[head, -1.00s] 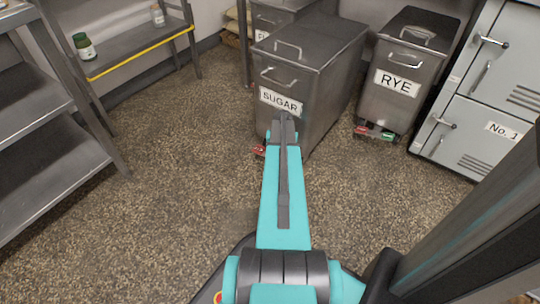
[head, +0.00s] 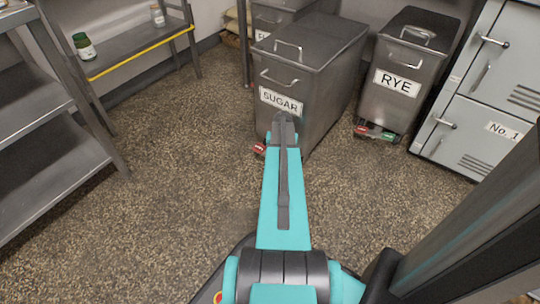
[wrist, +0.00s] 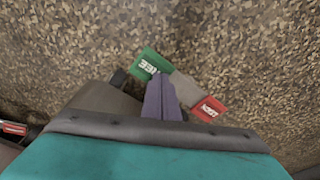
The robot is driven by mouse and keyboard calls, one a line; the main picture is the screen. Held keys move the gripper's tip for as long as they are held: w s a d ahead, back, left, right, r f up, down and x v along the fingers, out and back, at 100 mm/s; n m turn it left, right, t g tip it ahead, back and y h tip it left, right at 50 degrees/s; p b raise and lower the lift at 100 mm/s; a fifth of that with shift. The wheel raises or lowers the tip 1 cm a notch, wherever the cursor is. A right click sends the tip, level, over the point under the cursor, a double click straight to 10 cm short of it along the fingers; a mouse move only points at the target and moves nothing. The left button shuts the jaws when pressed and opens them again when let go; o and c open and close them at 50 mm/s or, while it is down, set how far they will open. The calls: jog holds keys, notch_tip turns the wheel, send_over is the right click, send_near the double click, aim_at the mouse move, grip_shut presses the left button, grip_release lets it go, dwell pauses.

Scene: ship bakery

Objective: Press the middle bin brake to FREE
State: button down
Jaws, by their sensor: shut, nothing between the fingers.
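The middle bin (head: 313,85) is grey metal with a SUGAR label. Its brake pedal sits low at its front, with a red end (head: 258,149) showing left of my arm in the head view. In the wrist view I see the pedal's green FREE end (wrist: 148,64), a grey middle and the red end (wrist: 210,108). My gripper (wrist: 160,84) is shut and empty, its fingertips over the pedal at the inner edge of the green end. I cannot tell exact contact. My arm hides the green end in the head view.
The RYE bin (head: 398,76) stands to the right, with its own red and green pedal (head: 374,132). Grey lockers (head: 483,128) are at the far right. Metal shelves (head: 50,120) stand at the left. The floor (head: 180,180) between is clear.

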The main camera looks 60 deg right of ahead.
jog(key=shift+f, duration=0.2)
jog(key=shift+r, duration=0.1)
notch_tip(320, 180, up, 7)
jog(key=p, duration=0.5)
dwell(1.0)
dwell(0.4)
